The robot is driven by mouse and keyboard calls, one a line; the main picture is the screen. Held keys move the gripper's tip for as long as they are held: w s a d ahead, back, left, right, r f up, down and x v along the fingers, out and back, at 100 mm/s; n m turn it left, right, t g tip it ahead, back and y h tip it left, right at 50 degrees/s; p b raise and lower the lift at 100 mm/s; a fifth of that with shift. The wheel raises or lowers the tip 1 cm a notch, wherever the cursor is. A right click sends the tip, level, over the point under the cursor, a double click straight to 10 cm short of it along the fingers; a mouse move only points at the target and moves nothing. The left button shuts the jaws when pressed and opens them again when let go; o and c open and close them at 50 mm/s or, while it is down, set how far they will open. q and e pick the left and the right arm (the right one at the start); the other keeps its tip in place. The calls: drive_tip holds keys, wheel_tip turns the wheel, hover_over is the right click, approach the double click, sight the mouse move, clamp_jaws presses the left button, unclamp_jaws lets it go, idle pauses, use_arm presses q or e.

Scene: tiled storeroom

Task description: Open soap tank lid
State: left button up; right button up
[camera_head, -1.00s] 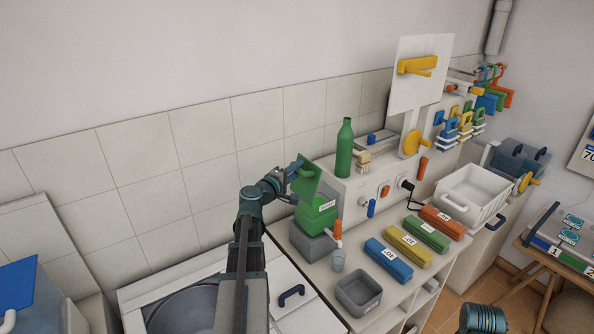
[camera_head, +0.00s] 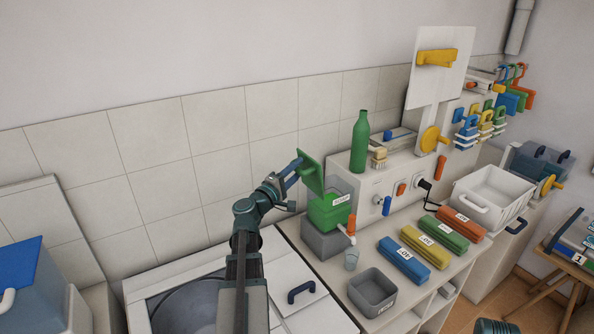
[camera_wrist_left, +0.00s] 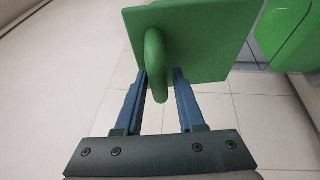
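The soap tank (camera_head: 328,211) is a green box with a white label, standing on a grey block by the wall. Its green lid (camera_head: 313,174) stands steeply raised above the tank's back left side, clear of the top opening. My left gripper (camera_head: 296,166) is at the lid's left face. In the left wrist view, its two blue fingers (camera_wrist_left: 160,78) are spread apart, with the lid's green loop handle (camera_wrist_left: 154,50) between or just in front of them. A gap shows beside the handle on the right. My right gripper is out of view.
A green bottle (camera_head: 360,143) and a brush (camera_head: 378,157) stand on the ledge behind. A panel with a dark handle (camera_head: 301,291) is below my left arm.

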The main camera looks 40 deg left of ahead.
use_arm(q)
drive_tip(key=shift+o, duration=0.8)
drive_tip(key=s+d+f+b, duration=0.1)
drive_tip(key=s, duration=1.2)
drive_tip(key=shift+s+d+f+b, duration=0.15)
drive_tip(key=shift+s+f+b, duration=0.2)
drive_tip(key=shift+f+b, duration=0.05)
